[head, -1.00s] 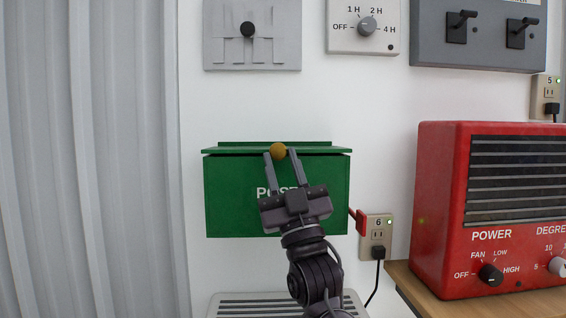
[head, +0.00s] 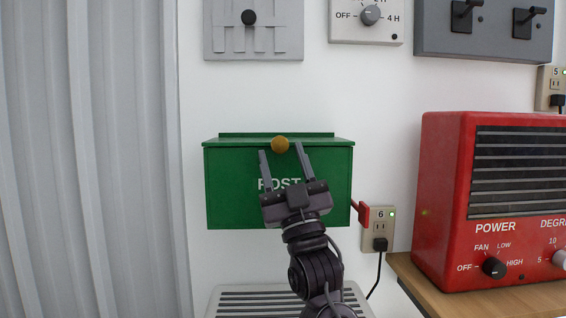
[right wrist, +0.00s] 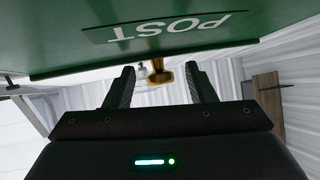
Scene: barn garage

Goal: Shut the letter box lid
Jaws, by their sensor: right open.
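The green letter box (head: 230,205) marked POST hangs on the white wall. Its lid (head: 235,142) lies down along the box's top, with no dark gap showing under its front edge. A round brass knob (head: 280,144) sits at the lid's front middle. My right gripper (head: 281,148) is open in front of the box, its fingers on either side of the knob. In the right wrist view, the brass knob (right wrist: 160,74) shows between the spread fingers, and I cannot tell whether they touch it. My left gripper is not in view.
A red heater (head: 445,210) stands on a wooden bench (head: 480,300) at the right. Outlet 6 (head: 378,225) with a plugged cord is right of the box, near a red flag (head: 362,212). A grey vented unit (head: 235,300) is below.

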